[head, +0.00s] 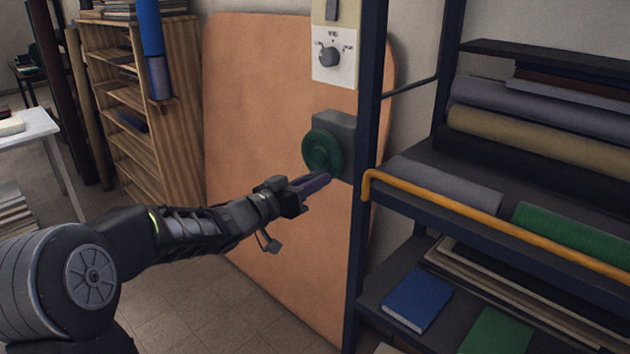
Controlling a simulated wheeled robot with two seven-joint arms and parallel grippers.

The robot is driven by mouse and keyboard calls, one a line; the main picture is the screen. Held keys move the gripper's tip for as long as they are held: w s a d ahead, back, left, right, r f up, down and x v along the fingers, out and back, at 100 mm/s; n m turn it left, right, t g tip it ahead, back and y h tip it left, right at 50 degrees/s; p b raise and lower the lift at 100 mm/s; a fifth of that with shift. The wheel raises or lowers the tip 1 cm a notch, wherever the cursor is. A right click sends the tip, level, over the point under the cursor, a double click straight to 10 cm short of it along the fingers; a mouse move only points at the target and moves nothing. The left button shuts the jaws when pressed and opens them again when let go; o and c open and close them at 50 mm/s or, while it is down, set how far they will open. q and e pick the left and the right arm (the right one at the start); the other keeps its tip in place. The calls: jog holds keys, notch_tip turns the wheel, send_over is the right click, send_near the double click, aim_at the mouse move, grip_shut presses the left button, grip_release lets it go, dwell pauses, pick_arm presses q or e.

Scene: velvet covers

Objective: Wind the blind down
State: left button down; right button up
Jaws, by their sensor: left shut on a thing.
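A round green winder wheel (322,151) sits on a grey box (338,133) beside the dark shelf post. My left gripper (318,181) reaches in from the left, just below the wheel. It is shut on the winder's handle, a dark purple piece at the wheel's lower edge. The fingers hide part of the handle. The blind itself cannot be made out in this view. My right gripper is not in view.
The dark post (368,150) stands close to the right of the winder. A shelf with fabric rolls (535,145) and an orange rail (480,215) fills the right. A large orange-tan panel (260,110) stands behind my arm. A white plate with a knob (334,58) is above the winder.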

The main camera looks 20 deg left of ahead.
aim_at(304, 153)
pick_arm(q)
jog(key=shift+a+f, duration=0.1)
jog(key=shift+f, duration=0.05)
